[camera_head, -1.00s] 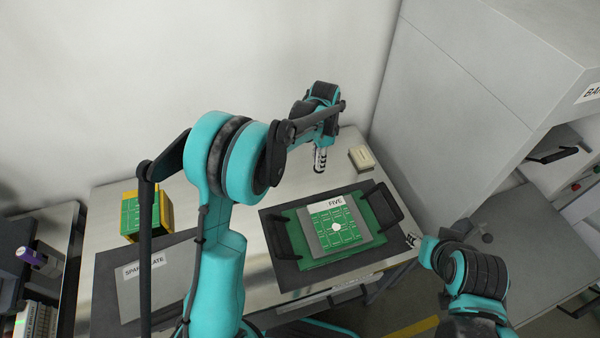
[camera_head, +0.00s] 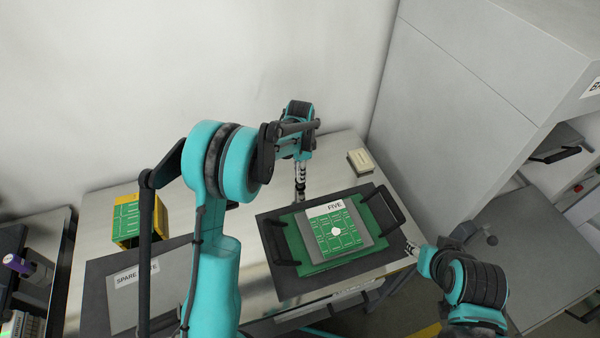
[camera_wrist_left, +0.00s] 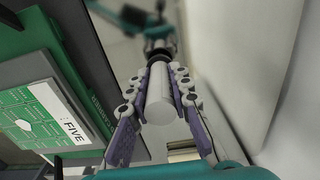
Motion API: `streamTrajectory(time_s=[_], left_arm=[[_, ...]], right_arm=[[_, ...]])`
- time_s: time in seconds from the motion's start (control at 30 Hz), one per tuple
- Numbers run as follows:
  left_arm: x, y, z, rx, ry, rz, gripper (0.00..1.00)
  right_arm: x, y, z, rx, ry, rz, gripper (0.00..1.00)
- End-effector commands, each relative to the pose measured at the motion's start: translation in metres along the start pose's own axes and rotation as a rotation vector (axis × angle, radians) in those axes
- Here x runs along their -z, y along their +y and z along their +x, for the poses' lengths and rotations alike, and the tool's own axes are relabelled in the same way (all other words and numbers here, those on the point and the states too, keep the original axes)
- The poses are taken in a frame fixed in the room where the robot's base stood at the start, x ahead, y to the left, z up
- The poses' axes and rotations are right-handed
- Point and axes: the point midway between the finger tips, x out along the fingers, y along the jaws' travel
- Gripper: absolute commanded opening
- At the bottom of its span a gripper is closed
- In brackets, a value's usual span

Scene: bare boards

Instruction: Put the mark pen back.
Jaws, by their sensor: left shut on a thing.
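My left gripper (camera_head: 300,190) is over the back of the metal table, behind the tray. In the left wrist view its fingers (camera_wrist_left: 160,110) are shut around a plain pale cylinder, which I take to be the mark pen (camera_wrist_left: 159,100).
A small beige block (camera_head: 361,160) lies at the back right. A yellow bin (camera_head: 157,217) and a SPARE-labelled plate (camera_head: 150,295) are at left.

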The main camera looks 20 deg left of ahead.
Motion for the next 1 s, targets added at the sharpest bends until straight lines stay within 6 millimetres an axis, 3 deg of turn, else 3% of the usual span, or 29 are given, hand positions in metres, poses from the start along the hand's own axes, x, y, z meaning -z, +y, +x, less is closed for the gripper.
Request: streamTrajectory(time_s=[0.07,0.1,0.17,0.57,1.0], left_arm=[[0.0,0.0,0.004,0.0,0.0,0.0,0.0],[0.0,0.0,0.004,0.0,0.0,0.0,0.25],[0.0,0.0,0.003,0.0,0.0,0.0,0.41],[0.0,0.0,-0.004,0.0,0.0,0.0,0.41],[0.0,0.0,-0.093,0.0,0.0,0.0,0.41]], right_arm=[[-0.002,0.0,0.003,0.0,0.0,0.0,0.4],[-0.002,0.0,0.002,0.0,0.0,0.0,0.4],[-0.001,0.0,0.002,0.0,0.0,0.0,0.4],[0.002,0.0,-0.002,0.0,0.0,0.0,0.4],[0.017,0.0,-0.024,0.0,0.0,0.0,0.4]])
